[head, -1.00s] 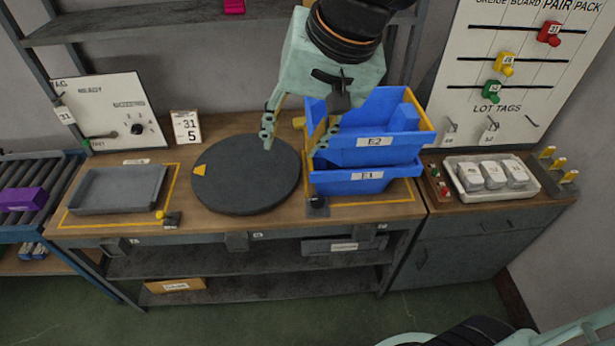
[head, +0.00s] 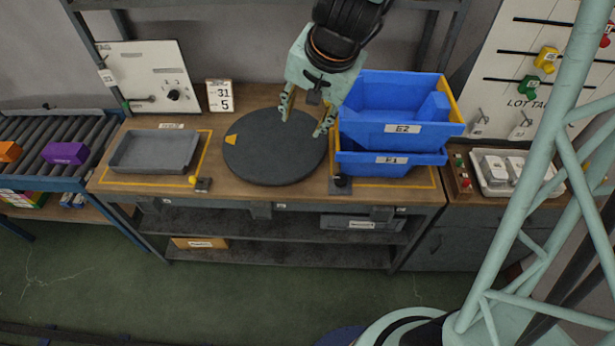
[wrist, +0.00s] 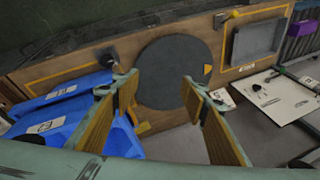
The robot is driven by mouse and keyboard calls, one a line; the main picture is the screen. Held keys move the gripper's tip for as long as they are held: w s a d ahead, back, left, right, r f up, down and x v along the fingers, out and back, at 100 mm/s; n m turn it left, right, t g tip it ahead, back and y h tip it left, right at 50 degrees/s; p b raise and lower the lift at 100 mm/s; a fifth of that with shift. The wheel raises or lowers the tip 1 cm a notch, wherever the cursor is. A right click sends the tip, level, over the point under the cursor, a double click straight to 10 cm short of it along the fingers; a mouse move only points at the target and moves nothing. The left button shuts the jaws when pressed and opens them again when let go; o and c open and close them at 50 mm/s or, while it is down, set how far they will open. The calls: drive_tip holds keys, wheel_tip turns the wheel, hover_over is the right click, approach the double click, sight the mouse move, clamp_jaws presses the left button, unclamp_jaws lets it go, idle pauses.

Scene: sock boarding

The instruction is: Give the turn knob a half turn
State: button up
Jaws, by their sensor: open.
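A black knob (head: 173,95) is on the white panel behind the tray at the back left. The panel (wrist: 277,96) is at the right in the wrist view, with the knob (wrist: 256,87) small on it. Another black knob (head: 340,181) is at the bench's front edge by the blue bins. No label tells me which is the turn knob. My gripper (head: 303,122) is open and empty, pointing down over the back right of the dark round turntable (head: 275,160), apart from both knobs. The fingers also show in the wrist view (wrist: 158,78).
Stacked blue bins (head: 395,102) stand close to the right of my gripper. A grey tray (head: 155,152) lies left of the turntable. A white card (head: 220,96) reading 31 and 5 stands behind. A roller conveyor (head: 40,140) is at far left. The turntable top is clear.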

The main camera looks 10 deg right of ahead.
drive_tip(key=w+d+f+m+h+p, duration=0.2)
drive_tip(key=w+f+m+p, duration=0.15)
drive_tip(key=f, duration=0.55)
drive_tip(key=m+g+h+p, duration=0.1)
drive_tip(key=g+h+p, duration=0.15)
drive_tip(key=p, duration=0.25)
approach(341, 178)
wheel_tip(341, 178, up, 4)
drive_tip(key=s+a, duration=0.2)
drive_tip(key=shift+w+a+t+h, duration=0.1)
drive_tip(key=shift+a+t+h, duration=0.1)
drive_tip(key=shift+t+h, duration=0.25)
drive_tip(key=shift+f, duration=0.2)
drive_tip(key=shift+b+x, duration=0.55)
drive_tip(key=shift+x, duration=6.2)
drive_tip(key=shift+d, duration=0.1)
drive_tip(key=c, duration=0.8)
